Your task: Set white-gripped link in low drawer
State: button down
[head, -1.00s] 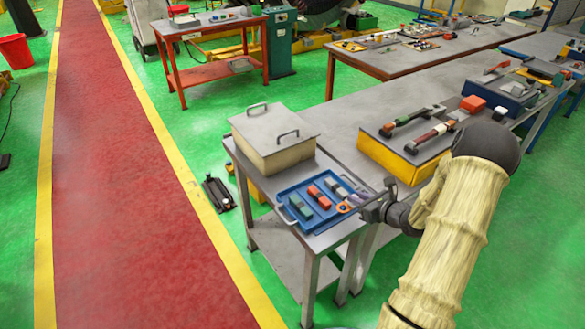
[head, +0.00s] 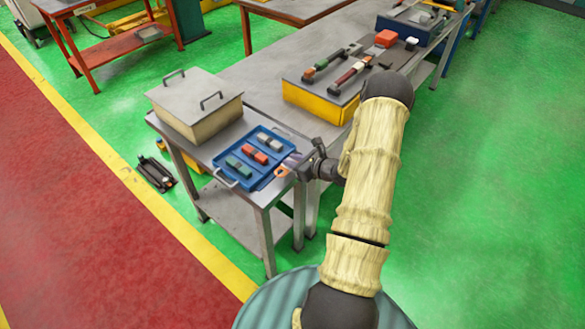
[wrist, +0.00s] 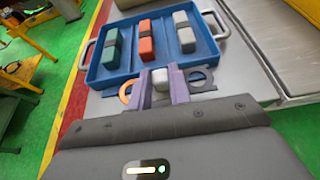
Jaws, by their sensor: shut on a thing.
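My gripper (head: 299,165) is at the right edge of the blue tray (head: 232,183) on the near table. In the wrist view its two purple-grey fingers (wrist: 161,87) are shut on a small white block (wrist: 161,76), which I take to be the white grip of the link. No drawer can be made out clearly in these frames.
The tray holds green (wrist: 112,46), orange (wrist: 146,41) and grey (wrist: 184,32) links. A lidded metal box (head: 195,105) stands behind the tray. A yellow-sided case (head: 318,98) with tools is on the bench. Green floor is open at right.

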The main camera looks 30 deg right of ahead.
aim_at(293, 175)
jog(key=shift+f+p, duration=0.45)
jog(key=shift+f, duration=1.55)
jog(key=shift+f, duration=0.1)
jog(key=shift+f, duration=0.1)
jog(key=c, duration=1.3)
grip_release()
jog(key=shift+r, duration=0.25)
jog(key=shift+s+d, duration=0.2)
jog(key=shift+s, duration=0.1)
jog(key=b+v, duration=0.2)
jog(key=v, duration=0.9)
jog(key=shift+s+r+b, duration=0.15)
jog(key=shift+r+b, duration=0.05)
jog(key=shift+b, duration=0.2)
